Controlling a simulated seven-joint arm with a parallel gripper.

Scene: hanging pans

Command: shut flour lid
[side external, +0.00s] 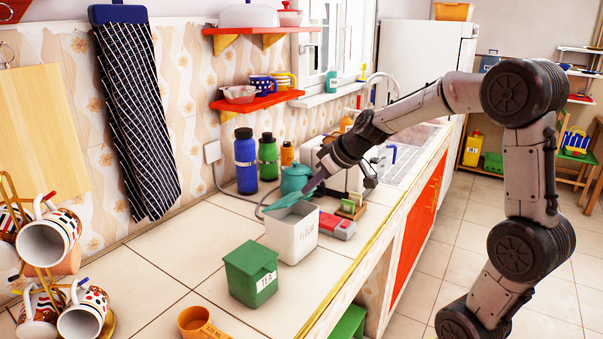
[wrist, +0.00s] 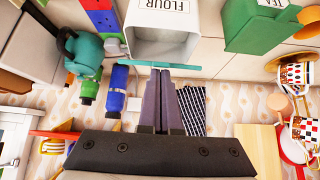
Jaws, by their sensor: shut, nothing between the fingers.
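The white flour canister (side external: 293,240) stands on the tiled counter, its FLOUR label facing the front. Its teal lid (side external: 286,209) is open and tilted up at the canister's back edge. In the wrist view the canister (wrist: 163,38) shows its open mouth, and the lid (wrist: 188,67) is a thin teal strip seen edge-on. My gripper (side external: 306,193) is shut and empty, its fingers beside the raised lid. In the wrist view the fingertips (wrist: 160,73) are right at the lid's edge; I cannot tell whether they touch it.
A green tea canister (side external: 251,274) stands in front, left of the flour. A teal pot (side external: 294,178), a blue bottle (side external: 246,161) and a green bottle (side external: 268,158) stand behind. A red and grey box (side external: 338,226) lies to the right.

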